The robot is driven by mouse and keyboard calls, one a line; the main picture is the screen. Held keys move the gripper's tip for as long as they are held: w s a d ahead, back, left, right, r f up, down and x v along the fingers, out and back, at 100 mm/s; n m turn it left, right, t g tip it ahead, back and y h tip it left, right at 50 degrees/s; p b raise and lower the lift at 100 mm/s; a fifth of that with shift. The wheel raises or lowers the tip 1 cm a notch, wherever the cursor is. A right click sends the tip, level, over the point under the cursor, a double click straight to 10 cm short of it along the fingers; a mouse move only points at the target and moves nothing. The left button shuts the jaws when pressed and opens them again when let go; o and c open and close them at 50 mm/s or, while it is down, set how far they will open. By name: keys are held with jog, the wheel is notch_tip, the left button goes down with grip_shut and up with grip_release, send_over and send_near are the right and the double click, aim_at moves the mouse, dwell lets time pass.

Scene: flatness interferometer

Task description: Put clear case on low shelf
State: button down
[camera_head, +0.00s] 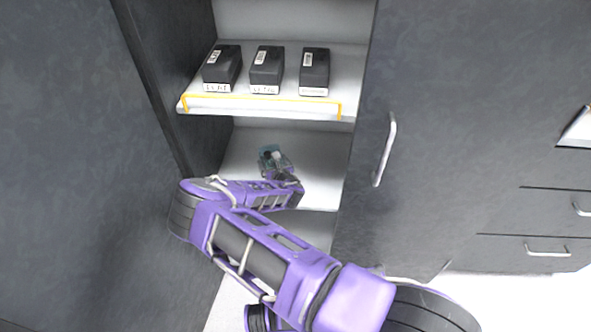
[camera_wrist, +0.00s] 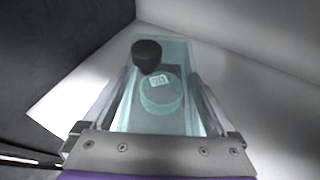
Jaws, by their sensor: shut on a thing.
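The clear case (camera_wrist: 178,52) is a see-through bluish box. In the wrist view it lies between my gripper's (camera_wrist: 155,125) two fingers, which are shut on it. Inside show a black round piece (camera_wrist: 147,54) and a pale green disc with a small label (camera_wrist: 161,92). In the head view the case (camera_head: 268,152) is small, at the end of my purple arm, over the low shelf (camera_head: 318,160). My gripper (camera_head: 280,168) is partly hidden by my arm there. I cannot tell whether the case touches the shelf.
The upper shelf (camera_head: 262,106) has a yellow-orange edge marking and holds three black labelled boxes (camera_head: 222,68), (camera_head: 267,70), (camera_head: 314,72). A dark cabinet wall stands at the left. A dark door with a handle (camera_head: 385,150) stands at the right. The low shelf is bare right of the case.

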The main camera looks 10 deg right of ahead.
jog(key=shift+f+b, duration=0.5)
jog(key=shift+f, duration=2.65)
jog(key=shift+f, duration=0.1)
grip_release()
jog(key=p+v, duration=0.2)
jog(key=v, duration=1)
